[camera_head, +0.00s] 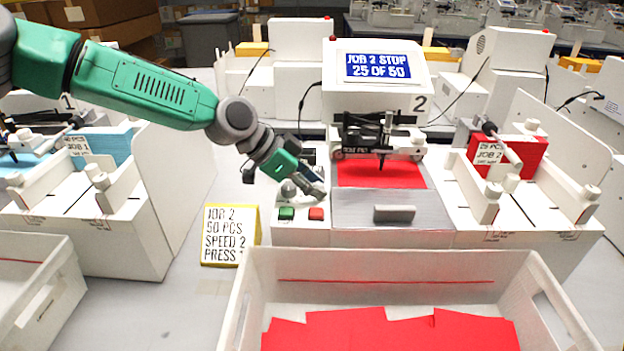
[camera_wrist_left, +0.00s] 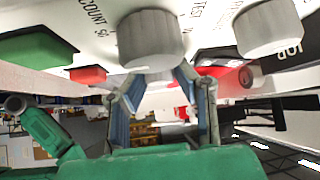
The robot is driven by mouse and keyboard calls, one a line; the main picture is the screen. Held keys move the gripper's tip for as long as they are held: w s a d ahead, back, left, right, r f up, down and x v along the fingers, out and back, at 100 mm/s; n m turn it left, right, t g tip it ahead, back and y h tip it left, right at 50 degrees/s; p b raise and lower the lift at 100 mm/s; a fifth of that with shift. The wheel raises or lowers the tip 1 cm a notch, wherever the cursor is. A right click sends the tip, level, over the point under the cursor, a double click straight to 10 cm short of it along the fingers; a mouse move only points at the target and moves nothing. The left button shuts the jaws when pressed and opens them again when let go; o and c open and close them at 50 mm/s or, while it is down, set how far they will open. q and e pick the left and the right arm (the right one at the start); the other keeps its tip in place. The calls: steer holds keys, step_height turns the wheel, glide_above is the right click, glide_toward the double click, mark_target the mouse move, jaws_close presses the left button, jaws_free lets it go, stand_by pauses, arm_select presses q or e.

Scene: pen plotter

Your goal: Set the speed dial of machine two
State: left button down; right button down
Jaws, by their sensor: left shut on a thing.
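Machine two (camera_head: 375,95) is a white plotter marked 2. Its screen (camera_head: 378,66) reads JOB 2 STOP, 25 OF 50. Its control panel at the front left has a green button (camera_head: 286,213), a red button (camera_head: 316,213) and a grey knob (camera_head: 289,188). My left gripper (camera_head: 312,190) is over this panel, its tips partly hidden. In the left wrist view my left gripper (camera_wrist_left: 160,85) is shut on a grey dial (camera_wrist_left: 150,40). A second dial (camera_wrist_left: 267,27) is at its right. The panel lettering is too partial to name the held dial.
A yellow-edged card (camera_head: 230,235) reads JOB 2, 50 PCS, SPEED 2, PRESS 1. A white bin (camera_head: 400,262) with red sheets is in front. A red sheet (camera_head: 380,174) lies under the pen carriage. A tray with red cards (camera_head: 525,155) is at right; machine one's tray is at left.

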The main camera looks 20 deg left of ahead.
arm_select(q)
steer(key=n, duration=0.1)
steer(key=n+t+y+p, duration=0.1)
steer(key=n+t, duration=0.1)
steer(key=shift+d+r+p, duration=0.2)
steer(key=shift+d+p, duration=0.05)
steer(key=shift+p, duration=0.1)
steer(key=shift+w+n+t+y, duration=0.1)
steer(key=shift+n+t+y, duration=0.25)
steer(key=shift+n, duration=0.25)
steer(key=shift+w+a, duration=0.1)
steer(key=c, duration=1.6)
jaws_free()
steer(key=shift+w+f, duration=0.1)
steer(key=shift+f, duration=0.05)
steer(key=v, duration=1)
steer(key=shift+a+r, duration=0.1)
steer(key=shift+r, duration=0.2)
steer(key=shift+s+a+r, duration=0.15)
steer(key=shift+s+r, duration=0.3)
steer(key=shift+s, duration=0.05)
